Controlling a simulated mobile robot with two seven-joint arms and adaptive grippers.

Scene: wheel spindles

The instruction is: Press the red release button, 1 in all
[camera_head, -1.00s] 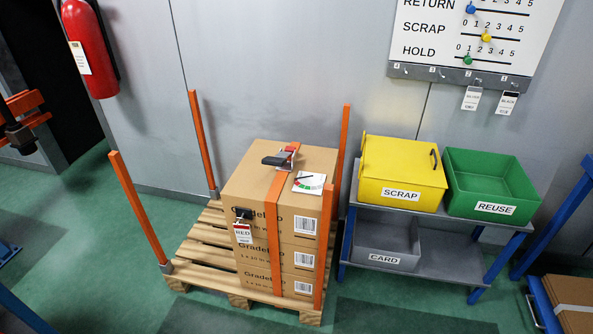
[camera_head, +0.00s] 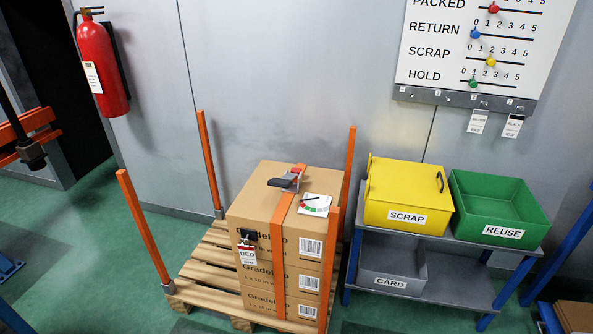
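A stack of strapped cardboard boxes (camera_head: 262,208) stands on a wooden pallet (camera_head: 200,291). An orange strap (camera_head: 278,222) runs over its top and down the front. On top, a metal strap tensioner (camera_head: 291,180) with a dark handle (camera_head: 278,183) sits on the strap. A small red part (camera_head: 299,168) shows at its far end; it is too small to tell for sure that it is the release button. A white dial card (camera_head: 315,205) with a coloured scale lies beside the tensioner. Neither of my grippers is in view.
Orange posts (camera_head: 144,226) rise around the pallet. A grey bench (camera_head: 455,282) at right carries a yellow SCRAP bin (camera_head: 405,195) and a green REUSE bin (camera_head: 500,207). A RED tag (camera_head: 247,255) hangs on the boxes' front. Green floor (camera_head: 105,270) is clear at left.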

